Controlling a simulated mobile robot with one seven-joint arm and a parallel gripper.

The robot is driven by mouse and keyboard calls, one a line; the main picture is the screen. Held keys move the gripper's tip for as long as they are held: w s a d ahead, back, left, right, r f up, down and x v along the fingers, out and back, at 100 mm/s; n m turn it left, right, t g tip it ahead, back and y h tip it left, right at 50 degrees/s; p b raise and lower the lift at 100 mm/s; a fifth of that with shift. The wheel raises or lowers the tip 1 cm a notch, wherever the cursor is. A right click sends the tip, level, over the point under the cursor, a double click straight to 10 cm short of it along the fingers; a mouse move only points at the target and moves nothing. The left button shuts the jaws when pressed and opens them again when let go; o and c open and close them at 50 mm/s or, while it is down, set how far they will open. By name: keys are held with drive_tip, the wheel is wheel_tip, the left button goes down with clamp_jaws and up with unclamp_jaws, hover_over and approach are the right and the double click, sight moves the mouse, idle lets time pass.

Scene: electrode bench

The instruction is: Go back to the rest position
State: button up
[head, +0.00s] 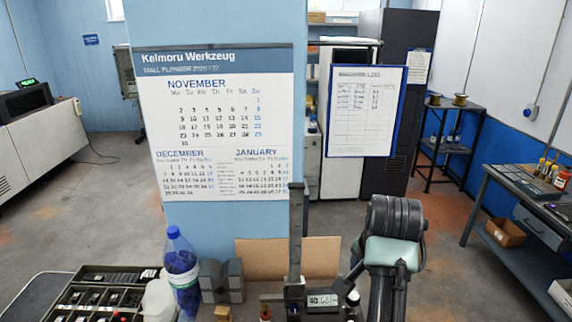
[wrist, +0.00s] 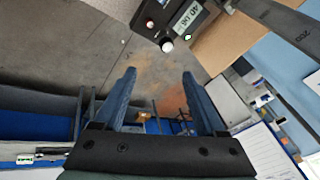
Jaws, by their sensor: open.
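My gripper shows in the wrist view (wrist: 158,90), with its two blue fingers spread apart and nothing between them. Beyond the fingers is the grey floor. In the head view my arm is raised at the lower right, just right of the height gauge, and the fingertips are hidden there. The height gauge (head: 296,235) stands upright on the bench with a small digital display. Its display also shows at the top of the wrist view (wrist: 185,18), apart from the fingers.
A bottle with blue liquid (head: 181,268), a dark grey block (head: 221,281) and a compartment tray (head: 105,290) stand left of the gauge. A cardboard sheet (head: 318,255) is behind it. A wall calendar (head: 222,130) and a clipboard log sheet (head: 366,110) hang beyond. Open floor lies right of my arm.

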drive_tip(key=w+a+r+n+t+b, duration=0.4)
drive_tip(key=w+a+r+t, duration=0.1)
drive_tip(key=r+t, duration=0.25)
drive_tip(key=s+a+r+n+t+b, duration=0.1)
drive_tip(key=a+r+t, duration=0.1)
drive_tip(key=r, duration=0.3)
drive_tip(key=s+a+r+n+t+b, duration=0.1)
drive_tip(key=s+a+r+t+b, duration=0.15)
drive_tip(key=r, duration=0.25)
drive_tip(key=s+a+r+n+t+b, duration=0.2)
drive_tip(key=s+r+t, duration=0.3)
drive_tip(key=s+r, duration=0.3)
drive_tip(key=s+a+r+n+t+y+b, duration=0.1)
drive_tip(key=s+a+r+n+t+b, duration=0.1)
drive_tip(key=s+r, duration=0.5)
drive_tip(key=s+a+n+t, duration=0.1)
drive_tip(key=s+a+t, duration=0.1)
drive_tip(key=s+t, duration=0.1)
drive_tip(key=shift+s+r+n+t, duration=0.3)
drive_tip(key=shift+s+r+t, duration=0.1)
drive_tip(key=shift+s, duration=0.2)
